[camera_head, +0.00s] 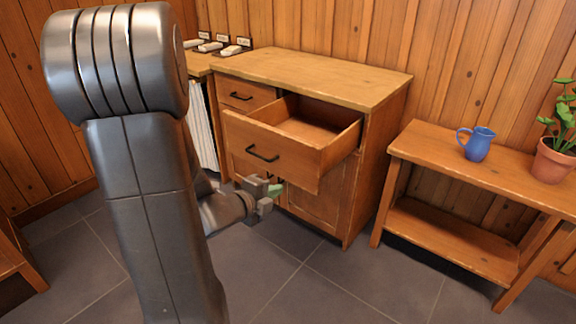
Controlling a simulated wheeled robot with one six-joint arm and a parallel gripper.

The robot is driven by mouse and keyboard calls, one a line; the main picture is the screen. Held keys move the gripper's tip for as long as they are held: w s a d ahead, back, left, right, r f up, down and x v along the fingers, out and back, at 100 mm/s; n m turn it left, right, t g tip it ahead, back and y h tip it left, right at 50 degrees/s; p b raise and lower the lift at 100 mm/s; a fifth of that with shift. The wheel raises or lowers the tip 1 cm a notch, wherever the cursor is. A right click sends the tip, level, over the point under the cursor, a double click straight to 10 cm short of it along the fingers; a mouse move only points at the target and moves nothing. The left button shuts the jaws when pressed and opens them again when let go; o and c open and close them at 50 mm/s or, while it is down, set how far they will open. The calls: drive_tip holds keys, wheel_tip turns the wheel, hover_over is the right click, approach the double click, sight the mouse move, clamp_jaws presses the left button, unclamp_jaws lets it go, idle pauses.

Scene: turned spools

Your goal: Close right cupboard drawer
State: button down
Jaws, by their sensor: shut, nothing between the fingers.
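The wooden cupboard (387,127) stands against the back wall. Its right drawer (291,164) is pulled well out, showing an inside that looks empty, with a black handle on its front. The left drawer (228,92) beside it is shut. My gripper (268,196) is shut and empty, low in front of the cupboard, below the open drawer's front. I cannot tell whether it touches the drawer or a cupboard door.
A low wooden bench (408,143) at the right bears a blue jug (477,144) and a potted plant (552,160). Small white items (210,47) lie on a surface behind the cupboard's left. The grey tiled floor (350,285) in front is clear.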

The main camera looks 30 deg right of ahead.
drive_tip(key=d, duration=0.1)
drive_tip(key=b, duration=0.2)
approach(312, 173)
drive_tip(key=x, duration=0.5)
drive_tip(key=shift+a+f, duration=0.1)
drive_tip(key=shift+f, duration=0.2)
drive_tip(key=shift+w+d, duration=0.35)
drive_tip(key=shift+d, duration=0.35)
drive_tip(key=shift+d, duration=0.15)
